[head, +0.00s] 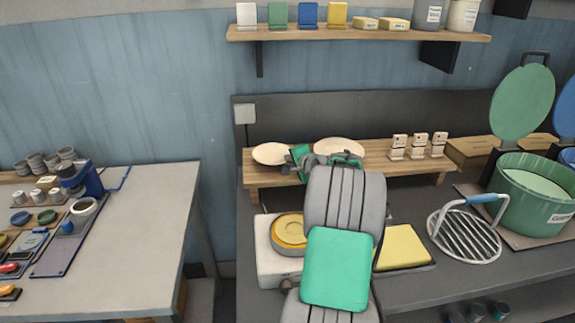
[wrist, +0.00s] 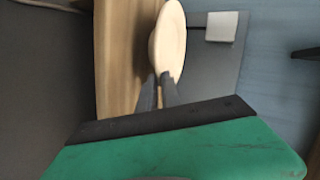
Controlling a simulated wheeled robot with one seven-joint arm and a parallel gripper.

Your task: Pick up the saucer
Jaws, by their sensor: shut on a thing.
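A cream saucer (head: 270,154) is at the left end of the low wooden shelf in the head view. It fills the upper middle of the wrist view (wrist: 169,42), seen nearly edge-on. My gripper (head: 299,158) is at its right side, and in the wrist view its two dark fingers (wrist: 158,88) are shut on the saucer's near rim. I cannot tell whether the saucer touches the shelf. A second cream plate (head: 340,146) is on the shelf to the right, partly hidden behind my arm.
The low wooden shelf (head: 376,163) also carries several small white labelled items (head: 419,143) to the right. A white box (head: 244,113) is on the wall behind the saucer. A high shelf (head: 355,35) is above. A yellow pad (head: 403,247) and a wire rack (head: 465,236) lie in front.

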